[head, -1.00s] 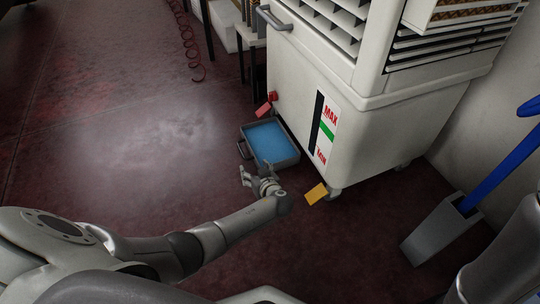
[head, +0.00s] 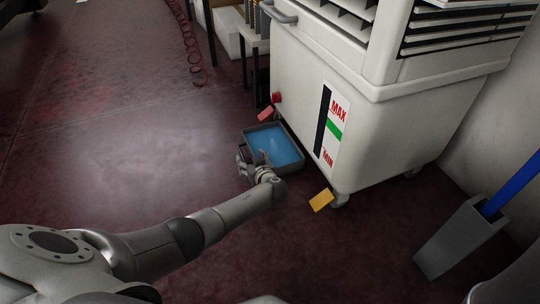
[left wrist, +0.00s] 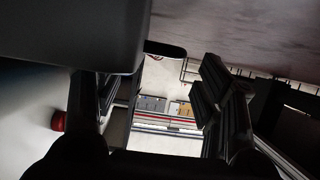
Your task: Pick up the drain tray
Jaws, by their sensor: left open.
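The drain tray is a shallow grey tray (head: 291,168) holding blue liquid. In the head view it lies on the floor against the foot of the white machine. My left gripper (head: 244,164) is at the tray's left side, where its handle is hidden behind the fingers. The left gripper is open; I cannot tell whether it touches the handle. In the left wrist view its two dark fingers (left wrist: 155,110) stand apart, with a large dark grey shape at upper left that I cannot name surely. My right gripper is not in view.
The white machine (head: 375,130) stands behind and right of the tray. A grey bin (head: 462,237) with a blue handle stands at right. The floor (head: 120,150) at left is open.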

